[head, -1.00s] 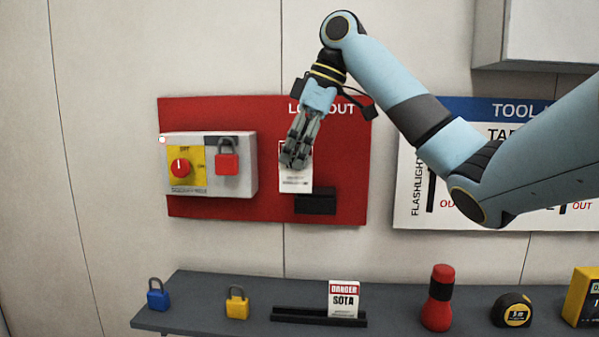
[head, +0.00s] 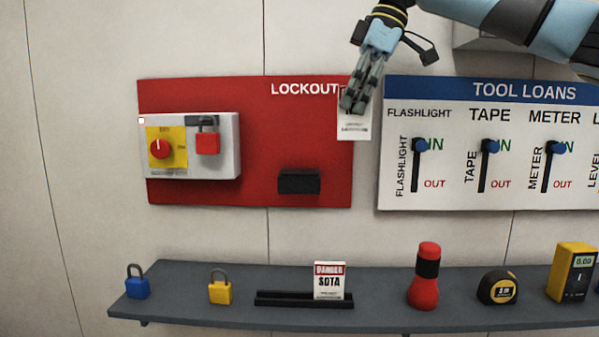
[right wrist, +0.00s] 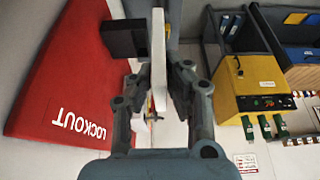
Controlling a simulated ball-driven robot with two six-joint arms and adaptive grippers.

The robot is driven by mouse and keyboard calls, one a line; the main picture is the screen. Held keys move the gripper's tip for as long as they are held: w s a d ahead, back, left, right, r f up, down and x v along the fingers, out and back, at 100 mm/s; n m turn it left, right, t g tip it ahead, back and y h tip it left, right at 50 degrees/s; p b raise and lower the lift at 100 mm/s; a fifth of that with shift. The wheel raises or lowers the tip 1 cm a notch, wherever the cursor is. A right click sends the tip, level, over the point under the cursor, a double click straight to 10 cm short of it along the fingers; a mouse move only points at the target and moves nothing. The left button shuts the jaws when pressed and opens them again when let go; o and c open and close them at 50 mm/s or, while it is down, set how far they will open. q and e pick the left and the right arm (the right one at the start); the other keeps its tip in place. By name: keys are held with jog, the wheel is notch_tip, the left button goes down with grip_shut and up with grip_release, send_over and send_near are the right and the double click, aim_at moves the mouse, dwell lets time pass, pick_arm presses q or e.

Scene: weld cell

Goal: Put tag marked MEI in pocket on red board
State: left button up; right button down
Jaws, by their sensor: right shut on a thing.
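My right gripper (head: 354,100) is shut on a white tag (head: 354,128), held upright in front of the red board's right edge. The gripper covers the tag's upper part, so its name cannot be read. In the right wrist view the tag (right wrist: 159,60) shows edge-on between the fingers (right wrist: 158,80). The red board (head: 255,150) reads LOCKOUT and carries a black pocket (head: 299,182) at its lower right. The pocket (right wrist: 124,38) also shows in the right wrist view, close to the tag but seemingly apart from it. My left gripper is not in view.
A grey box with a red knob and red padlock (head: 208,143) is on the board. The shelf (head: 380,307) holds a blue padlock (head: 137,282), yellow padlock (head: 220,287), black rack (head: 280,299) with a SOTA tag (head: 329,280), and tools. A tool loans board (head: 480,92) hangs right.

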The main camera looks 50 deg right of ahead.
jog(key=w+a+f+p, duration=0.1)
jog(key=w+f+p, duration=0.2)
jog(key=w+a+f+p, duration=0.1)
jog(key=w+f+p, duration=0.2)
jog(key=w+p, duration=0.1)
jog(key=w+f+p, duration=0.3)
jog(key=f, duration=0.1)
jog(key=shift+w+a, duration=0.25)
jog(key=shift+a, duration=0.15)
jog(key=shift+f, duration=0.25)
jog(key=c, duration=1.4)
grip_release()
jog(key=shift+f, duration=0.1)
jog(key=shift+o, duration=0.2)
jog(key=b+v, duration=0.2)
jog(key=v, duration=1)
